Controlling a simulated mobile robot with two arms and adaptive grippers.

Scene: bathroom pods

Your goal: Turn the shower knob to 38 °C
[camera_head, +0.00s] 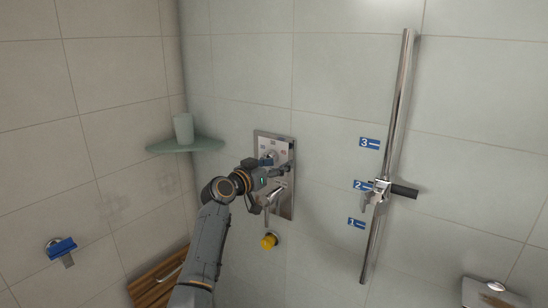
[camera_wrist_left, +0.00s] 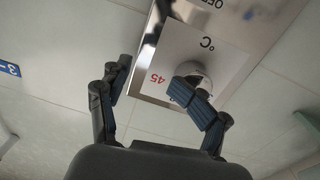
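The shower control is a shiny metal plate (camera_head: 286,205) on the back wall, with a round knob (camera_head: 270,155) in its upper part and a lever handle below. My left gripper (camera_head: 270,166) is in front of the plate, close to the knob. In the left wrist view, my left gripper (camera_wrist_left: 151,76) has its fingers apart with nothing clearly between them. Its right finger overlaps the metal knob (camera_wrist_left: 190,70) and hides part of it; I cannot tell whether they touch. A white label (camera_wrist_left: 205,48) shows "°C" and a red "45". The pointer setting is not readable. My right gripper is not in view.
A corner shelf (camera_head: 185,146) with a cup (camera_head: 183,128) is left of the plate. A metal rail (camera_head: 400,90) with a holder stands to the right, beside blue number labels (camera_head: 369,143). Bare wall lies between.

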